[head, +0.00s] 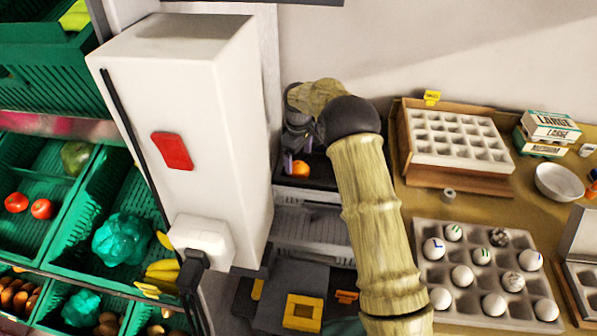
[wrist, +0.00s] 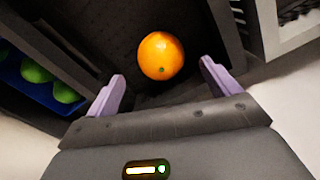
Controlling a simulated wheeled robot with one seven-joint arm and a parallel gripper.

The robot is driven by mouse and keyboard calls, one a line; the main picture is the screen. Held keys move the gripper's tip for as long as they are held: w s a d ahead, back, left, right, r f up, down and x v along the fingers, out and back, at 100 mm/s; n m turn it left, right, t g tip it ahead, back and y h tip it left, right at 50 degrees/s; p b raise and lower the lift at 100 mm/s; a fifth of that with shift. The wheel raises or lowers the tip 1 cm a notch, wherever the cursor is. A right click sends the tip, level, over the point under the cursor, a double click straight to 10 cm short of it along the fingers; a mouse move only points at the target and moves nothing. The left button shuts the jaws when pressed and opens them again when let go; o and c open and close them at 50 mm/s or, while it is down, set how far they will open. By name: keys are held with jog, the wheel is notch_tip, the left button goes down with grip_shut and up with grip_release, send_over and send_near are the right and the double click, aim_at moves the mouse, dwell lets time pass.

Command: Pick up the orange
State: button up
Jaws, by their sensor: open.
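The orange (head: 300,169) lies alone on a dark surface beside the tall white cabinet in the head view. In the wrist view the orange (wrist: 160,56) is round and bright, with a small green spot low on it. My gripper (wrist: 163,85) is open, with its two pale purple fingers apart and nothing between them. The orange shows beyond the fingertips, centred between them. In the head view my gripper (head: 299,160) is above and around the orange's near area, partly hidden by my wrist.
The white cabinet (head: 190,140) stands close on the left of my arm. A wooden table with egg trays (head: 430,285) is on the right. Green crates (head: 70,230) of produce stand far left. A blue crate with green fruit (wrist: 40,80) is left in the wrist view.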

aim_at(298, 163)
jog(key=shift+s+f, duration=0.1)
jog(key=shift+f, duration=2.5)
jog(key=c, duration=1.1)
jog(key=shift+c, duration=0.2)
jog(key=shift+r, duration=0.15)
notch_tip(298, 163, up, 18)
jog(key=p, duration=0.1)
